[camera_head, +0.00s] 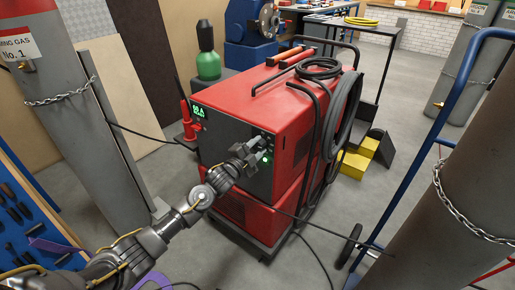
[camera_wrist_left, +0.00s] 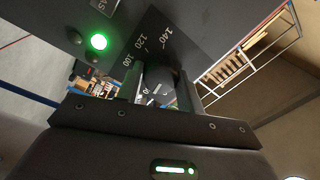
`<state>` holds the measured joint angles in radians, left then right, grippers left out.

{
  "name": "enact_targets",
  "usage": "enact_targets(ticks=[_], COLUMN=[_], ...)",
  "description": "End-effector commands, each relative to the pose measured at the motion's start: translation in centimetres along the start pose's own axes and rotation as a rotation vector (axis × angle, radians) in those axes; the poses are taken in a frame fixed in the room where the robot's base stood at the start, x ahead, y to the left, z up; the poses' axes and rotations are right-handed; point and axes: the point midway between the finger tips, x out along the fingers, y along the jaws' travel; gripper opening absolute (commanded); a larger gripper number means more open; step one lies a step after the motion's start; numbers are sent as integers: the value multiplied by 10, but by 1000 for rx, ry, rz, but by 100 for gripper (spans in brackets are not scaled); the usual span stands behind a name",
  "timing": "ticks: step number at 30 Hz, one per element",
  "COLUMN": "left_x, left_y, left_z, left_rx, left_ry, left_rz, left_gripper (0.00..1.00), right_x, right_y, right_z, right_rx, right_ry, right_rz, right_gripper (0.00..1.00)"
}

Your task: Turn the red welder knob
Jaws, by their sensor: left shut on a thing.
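The red welder (camera_head: 290,115) stands on the floor in the middle of the head view, with a dark front panel and a lit green display (camera_head: 199,110). My left gripper (camera_head: 256,146) reaches the right part of that panel and is shut on the knob there. In the head view the gripper hides the knob. In the left wrist view the knob (camera_wrist_left: 161,75) is a dark shape between the fingers, beside dial marks 100, 120 and 140 on the panel (camera_wrist_left: 130,35); no red shows on it. My right gripper is not in view.
A green lamp (camera_wrist_left: 98,41) glows on the panel near the gripper. A grey gas cylinder (camera_head: 90,130) stands at left, another (camera_head: 450,220) at right with a blue cart (camera_head: 425,150). Black cables hang on the welder's right side. Yellow blocks (camera_head: 362,158) lie behind.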

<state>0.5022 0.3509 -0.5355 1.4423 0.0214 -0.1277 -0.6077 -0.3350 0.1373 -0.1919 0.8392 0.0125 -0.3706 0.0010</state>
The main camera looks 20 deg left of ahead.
Motion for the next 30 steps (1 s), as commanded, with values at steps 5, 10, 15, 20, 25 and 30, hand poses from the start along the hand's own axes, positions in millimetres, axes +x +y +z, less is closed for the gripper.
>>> enact_targets(ticks=[5, 10, 15, 20, 25, 30], left_x=[0, 0, 0, 0, -2, -21], left_y=[2, 2, 2, 1, 1, 2], left_z=[-1, -1, -1, 0, 0, 0], left_rx=[3, 2, 1, 1, 1, 2], left_ry=[2, 2, 1, 1, 1, 1], left_rz=[3, 3, 3, 2, 1, 2], left_gripper=[14, 14, 55, 59, 59, 59], right_x=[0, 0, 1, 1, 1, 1], right_y=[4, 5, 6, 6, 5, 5], right_z=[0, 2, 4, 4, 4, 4], right_rx=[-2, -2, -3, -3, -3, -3], right_ry=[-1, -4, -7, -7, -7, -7], right_rz=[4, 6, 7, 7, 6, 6], right_gripper=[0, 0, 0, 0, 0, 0])
